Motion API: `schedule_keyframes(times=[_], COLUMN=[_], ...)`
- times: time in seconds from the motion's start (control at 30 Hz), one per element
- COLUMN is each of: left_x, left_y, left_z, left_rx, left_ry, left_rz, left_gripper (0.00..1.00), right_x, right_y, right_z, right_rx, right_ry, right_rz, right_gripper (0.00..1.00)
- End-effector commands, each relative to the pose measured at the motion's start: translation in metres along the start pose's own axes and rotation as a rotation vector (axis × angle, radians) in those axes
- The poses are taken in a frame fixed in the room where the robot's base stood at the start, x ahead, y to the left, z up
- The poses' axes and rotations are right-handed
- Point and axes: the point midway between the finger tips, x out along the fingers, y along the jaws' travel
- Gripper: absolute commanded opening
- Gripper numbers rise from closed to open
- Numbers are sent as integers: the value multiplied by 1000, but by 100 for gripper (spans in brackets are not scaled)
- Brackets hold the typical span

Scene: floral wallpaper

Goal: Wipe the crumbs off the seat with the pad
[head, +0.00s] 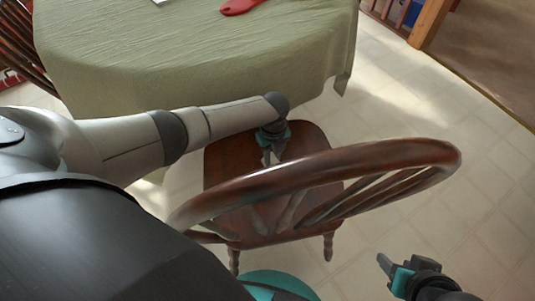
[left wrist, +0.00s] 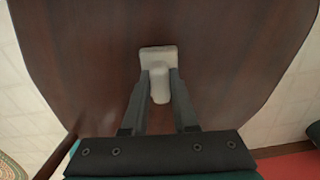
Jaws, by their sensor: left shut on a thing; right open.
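A dark brown wooden chair stands in the middle of the head view, its seat (head: 226,163) partly hidden behind its curved backrest and my left arm. My left gripper (head: 272,158) is over the seat. In the left wrist view, my left gripper (left wrist: 160,88) is shut on the grip of a pale grey pad (left wrist: 158,54). The pad is against or just above the seat (left wrist: 90,60); I cannot tell which. No crumbs can be made out in either view. My right gripper (head: 386,270) is open and empty at the lower right, above the floor.
The chair's backrest (head: 330,163) rises between me and the seat. A table with a green cloth (head: 190,55) stands behind the chair, with a red object (head: 240,6) on it. Tiled floor (head: 440,130) is clear to the right.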

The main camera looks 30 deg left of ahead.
Motion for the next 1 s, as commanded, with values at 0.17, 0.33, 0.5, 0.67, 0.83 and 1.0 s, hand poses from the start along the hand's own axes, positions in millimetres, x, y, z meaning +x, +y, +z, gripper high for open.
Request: schedule_keyframes(times=[0.17,0.33,0.5,0.67,0.83,1.0], left_x=[2,-10,-29,-46,-61,-61], left_y=[-1,0,0,0,0,0], left_z=[-5,-4,-1,0,0,0], left_rx=[4,2,1,0,-1,-1], left_ry=[8,7,3,1,0,0], left_rz=[-3,-2,-2,-2,-1,-1], left_gripper=[0,0,0,0,0,0], right_x=[-1,-10,-26,-40,-52,-52], right_y=[0,0,1,1,1,1], right_z=[0,-5,-14,-21,-27,-27], right_rx=[0,0,0,0,0,0], right_ry=[0,0,0,0,0,0], right_rz=[0,0,0,0,0,0], right_gripper=[50,50,50,50,50,50])
